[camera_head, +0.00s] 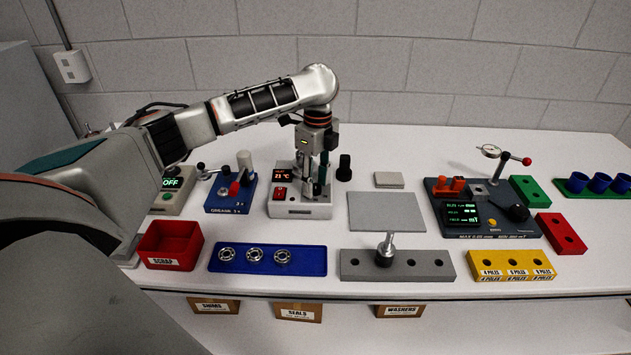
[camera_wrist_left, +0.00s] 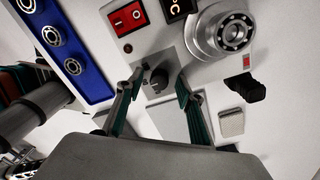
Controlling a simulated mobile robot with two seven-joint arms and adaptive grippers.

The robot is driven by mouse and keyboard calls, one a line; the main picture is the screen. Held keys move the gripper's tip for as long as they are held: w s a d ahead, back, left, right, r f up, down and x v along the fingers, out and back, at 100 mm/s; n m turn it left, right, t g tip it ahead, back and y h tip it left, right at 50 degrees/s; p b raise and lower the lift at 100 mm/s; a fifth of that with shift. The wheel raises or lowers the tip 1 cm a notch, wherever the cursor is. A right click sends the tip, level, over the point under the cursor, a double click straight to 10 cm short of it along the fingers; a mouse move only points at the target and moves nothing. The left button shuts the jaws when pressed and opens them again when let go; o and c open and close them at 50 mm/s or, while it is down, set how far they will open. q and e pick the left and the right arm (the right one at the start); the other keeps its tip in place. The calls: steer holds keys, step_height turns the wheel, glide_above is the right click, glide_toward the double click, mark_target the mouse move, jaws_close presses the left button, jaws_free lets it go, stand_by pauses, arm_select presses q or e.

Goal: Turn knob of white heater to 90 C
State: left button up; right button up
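The white heater (camera_head: 298,211) stands left of the middle of the table. Its display (camera_head: 282,174) reads about 21 °C, and a red switch (camera_head: 280,193) sits below it. The dark knob (camera_wrist_left: 157,80) shows on a grey plate in the left wrist view; in the head view my gripper hides it. My left gripper (camera_wrist_left: 160,82) points down over the heater with its fingers apart, one on each side of the knob. Gaps show between fingers and knob. A metal round part with a bearing (camera_wrist_left: 226,34) sits beside the panel. My right gripper is in no view.
A blue tray with several bearings (camera_head: 267,271) lies in front, with a red scrap bin (camera_head: 168,238) to its left. A blue press (camera_head: 226,203) stands close left of the heater. A black object (camera_head: 344,168) and a grey mat (camera_head: 387,212) are to the right.

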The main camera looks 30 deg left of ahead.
mark_target(316, 184)
arm_select(q)
step_height(316, 184, up, 12)
steer(key=shift+w, duration=0.25)
stand_by(0.5)
steer(key=shift+s+f, duration=0.1)
stand_by(0.4)
